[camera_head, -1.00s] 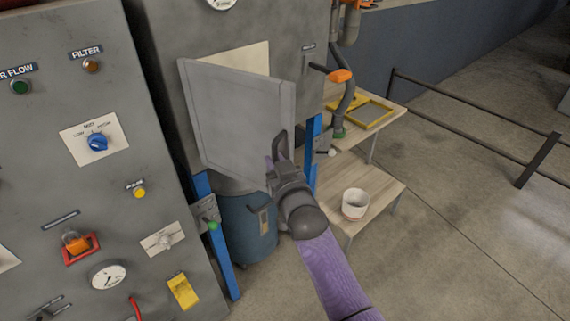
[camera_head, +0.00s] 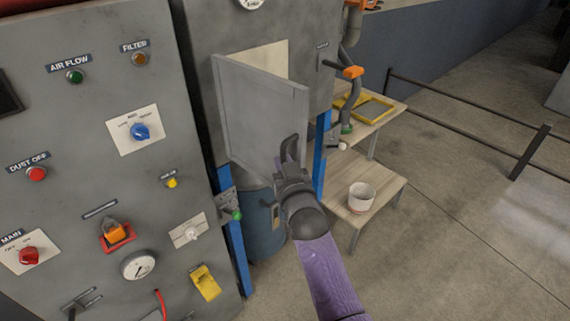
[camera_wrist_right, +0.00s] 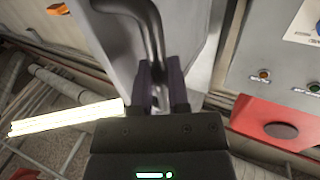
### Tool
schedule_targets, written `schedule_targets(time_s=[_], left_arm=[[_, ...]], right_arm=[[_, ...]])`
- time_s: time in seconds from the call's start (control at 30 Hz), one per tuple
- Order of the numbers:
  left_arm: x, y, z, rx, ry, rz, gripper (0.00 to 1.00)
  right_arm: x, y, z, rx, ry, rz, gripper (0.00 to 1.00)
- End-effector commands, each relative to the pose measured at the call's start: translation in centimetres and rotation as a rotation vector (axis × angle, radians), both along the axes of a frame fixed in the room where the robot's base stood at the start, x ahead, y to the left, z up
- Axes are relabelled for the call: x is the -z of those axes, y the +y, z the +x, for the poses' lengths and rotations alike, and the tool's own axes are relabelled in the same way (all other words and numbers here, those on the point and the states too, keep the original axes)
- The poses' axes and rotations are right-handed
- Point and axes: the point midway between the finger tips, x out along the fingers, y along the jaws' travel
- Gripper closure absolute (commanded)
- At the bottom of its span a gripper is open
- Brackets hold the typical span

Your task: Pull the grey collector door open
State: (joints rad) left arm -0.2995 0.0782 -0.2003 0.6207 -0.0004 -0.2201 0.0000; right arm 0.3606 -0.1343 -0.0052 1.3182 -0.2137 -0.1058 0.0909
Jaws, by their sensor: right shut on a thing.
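The grey collector door (camera_head: 258,110) stands partly open in the head view, swung out from the tall grey cabinet. A pale inner surface shows above its top edge. My right gripper (camera_head: 289,168) is at the door's lower right part. In the right wrist view, the dark fingers of my right gripper (camera_wrist_right: 161,90) are shut on the curved grey door handle (camera_wrist_right: 152,28). The gripped part of the handle is partly hidden between the fingers. My left gripper is in neither view.
A control panel (camera_head: 75,130) with knobs and buttons stands at the left. A blue drum (camera_head: 262,228) is below the door. A wooden bench (camera_head: 385,190) with a white pot (camera_head: 361,197) and yellow frame (camera_head: 372,108) stands right. Open floor lies to the right, beyond it a dark railing (camera_head: 470,131).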

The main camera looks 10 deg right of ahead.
Motion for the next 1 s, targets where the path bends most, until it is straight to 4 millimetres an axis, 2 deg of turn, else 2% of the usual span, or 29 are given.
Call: schedule_targets(time_s=[0.07, 0.1, 0.23, 0.5, 0.6, 0.67, 0.9, 1.0], left_arm=[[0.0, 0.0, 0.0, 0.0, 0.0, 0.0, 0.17], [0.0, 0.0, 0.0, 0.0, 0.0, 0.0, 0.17], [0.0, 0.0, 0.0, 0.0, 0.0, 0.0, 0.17], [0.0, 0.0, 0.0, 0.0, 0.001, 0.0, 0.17], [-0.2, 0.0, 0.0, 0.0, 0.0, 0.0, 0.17], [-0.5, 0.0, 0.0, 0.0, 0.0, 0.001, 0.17], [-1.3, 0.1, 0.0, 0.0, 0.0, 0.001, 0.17], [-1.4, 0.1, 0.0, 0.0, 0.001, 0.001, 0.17]], right_arm=[[-0.5, 0.1, 0.1, -0.002, -0.012, 0.0, 1.0], [-0.5, 0.1, 0.1, -0.002, -0.012, 0.0, 0.76], [-0.4, 0.1, 0.1, -0.001, -0.009, 0.0, 0.48], [-0.2, 0.0, 0.0, 0.0, -0.005, 0.0, 0.47], [-0.2, 0.0, -0.6, 0.0, -0.005, 0.0, 0.47], [-0.2, 0.0, -1.5, -0.001, -0.004, -0.001, 0.47], [-0.2, -0.2, -7.2, -0.002, -0.005, 0.0, 0.47], [-0.2, -0.2, -8.9, -0.002, -0.005, 0.001, 0.47]])
